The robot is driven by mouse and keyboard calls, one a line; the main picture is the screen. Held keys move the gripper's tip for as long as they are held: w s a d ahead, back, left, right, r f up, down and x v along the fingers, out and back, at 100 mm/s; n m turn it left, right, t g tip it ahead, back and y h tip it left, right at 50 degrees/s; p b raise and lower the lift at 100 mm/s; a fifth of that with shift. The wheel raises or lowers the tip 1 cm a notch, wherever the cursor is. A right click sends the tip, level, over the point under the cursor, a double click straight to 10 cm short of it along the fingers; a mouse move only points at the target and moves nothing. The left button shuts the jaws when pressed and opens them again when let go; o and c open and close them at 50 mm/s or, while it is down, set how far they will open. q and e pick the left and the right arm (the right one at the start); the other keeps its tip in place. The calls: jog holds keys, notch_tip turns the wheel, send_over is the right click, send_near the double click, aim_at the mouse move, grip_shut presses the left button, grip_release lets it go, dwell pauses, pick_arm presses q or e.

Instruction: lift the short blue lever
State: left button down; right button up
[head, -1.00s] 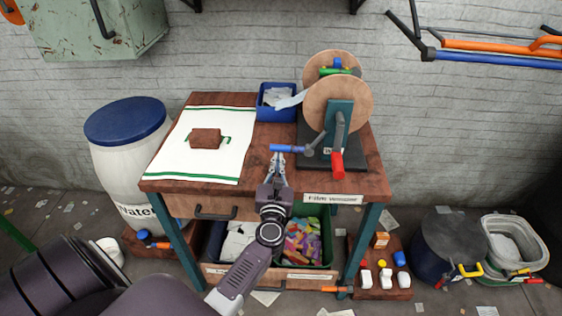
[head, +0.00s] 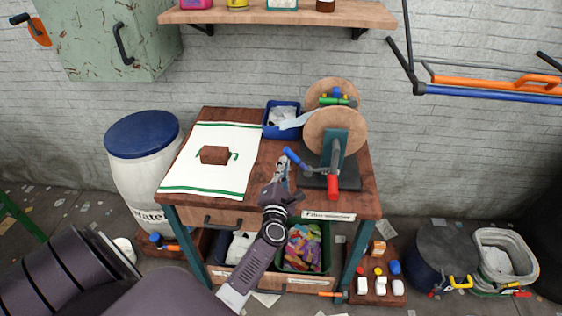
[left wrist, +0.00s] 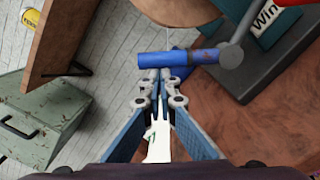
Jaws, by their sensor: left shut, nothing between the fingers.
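The short blue lever (head: 293,156) sticks out to the left from the winder (head: 335,150) on the table and slants, its free end higher than its grey pivot end. In the left wrist view its blue grip (left wrist: 168,58) lies just beyond my fingertips. My left gripper (head: 283,162) is shut and empty, with its tips close under the lever's free end; I cannot tell for sure whether they touch it. The winder's red-handled crank (head: 333,186) hangs down at its front. My right gripper is not in view.
The wooden table (head: 275,195) also bears a white cloth (head: 200,180) with a brown block (head: 214,155), and a blue bin (head: 272,131). A wooden shelf (head: 290,17) and a green cabinet (head: 95,45) hang above. A white barrel (head: 140,175) stands left.

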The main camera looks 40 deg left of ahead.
pick_arm(q)
jog(key=shift+w+d+r+m+p, duration=0.15)
jog(key=shift+d+r+m+p, duration=0.2)
jog(key=shift+m+p, duration=0.2)
jog(key=shift+w+d+r+m+p, duration=0.2)
jog(key=shift+r+m+p, duration=0.2)
jog(key=shift+m, duration=0.25)
jog(key=shift+d+f, duration=0.1)
jog(key=shift+d, duration=0.05)
